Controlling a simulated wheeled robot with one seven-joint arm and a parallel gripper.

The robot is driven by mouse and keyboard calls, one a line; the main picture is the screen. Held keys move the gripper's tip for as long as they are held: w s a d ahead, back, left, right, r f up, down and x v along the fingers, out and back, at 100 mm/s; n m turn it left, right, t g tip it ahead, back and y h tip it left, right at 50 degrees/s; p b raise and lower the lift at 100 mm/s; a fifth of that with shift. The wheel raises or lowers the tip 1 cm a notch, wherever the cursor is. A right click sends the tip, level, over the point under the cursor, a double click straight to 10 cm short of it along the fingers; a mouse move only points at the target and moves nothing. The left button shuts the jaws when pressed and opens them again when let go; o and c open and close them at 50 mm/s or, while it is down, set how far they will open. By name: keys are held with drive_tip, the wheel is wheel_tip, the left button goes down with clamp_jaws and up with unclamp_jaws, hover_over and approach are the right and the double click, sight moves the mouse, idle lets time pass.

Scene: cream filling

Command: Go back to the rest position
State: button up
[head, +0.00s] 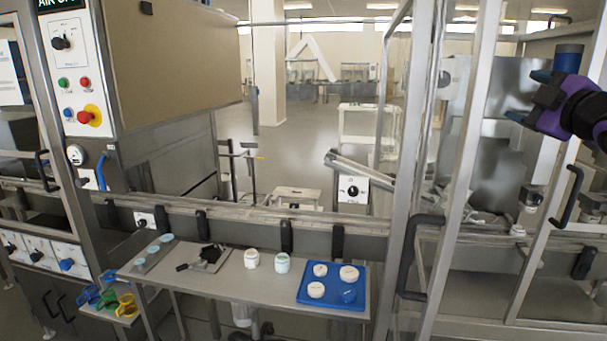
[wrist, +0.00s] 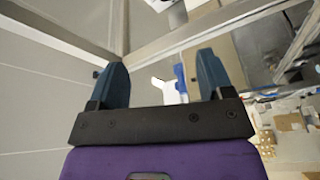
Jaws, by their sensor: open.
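My gripper (head: 541,88) is raised at the upper right of the head view, in front of the machine's framed glass doors. Its two blue fingers are spread apart with nothing between them. In the wrist view my gripper (wrist: 160,76) also shows open and empty, with a pale panel and metal frame bars beyond the fingers. It is well above and to the right of the side table (head: 225,284) and touches nothing that I can see.
Coloured scoops (head: 127,304) lie at the lower left. A metal door post (head: 465,170) and black door handle (head: 568,195) are near my arm.

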drive_tip(key=s+a+f+m+g, duration=0.3)
drive_tip(key=s+f+m+g, duration=0.1)
drive_tip(key=s, duration=0.4)
drive_tip(key=s+a+f+m+g+h, duration=0.1)
drive_tip(key=s+a+f+m+g, duration=0.3)
drive_tip(key=s, duration=0.4)
drive_tip(key=s+a+f+m+g+h, duration=0.1)
drive_tip(key=s+a+f+m+g, duration=0.2)
drive_tip(key=s+f+m+g, duration=0.2)
drive_tip(key=s+f+m, duration=0.1)
drive_tip(key=s, duration=0.2)
drive_tip(key=shift+s+a+m+g, duration=0.4)
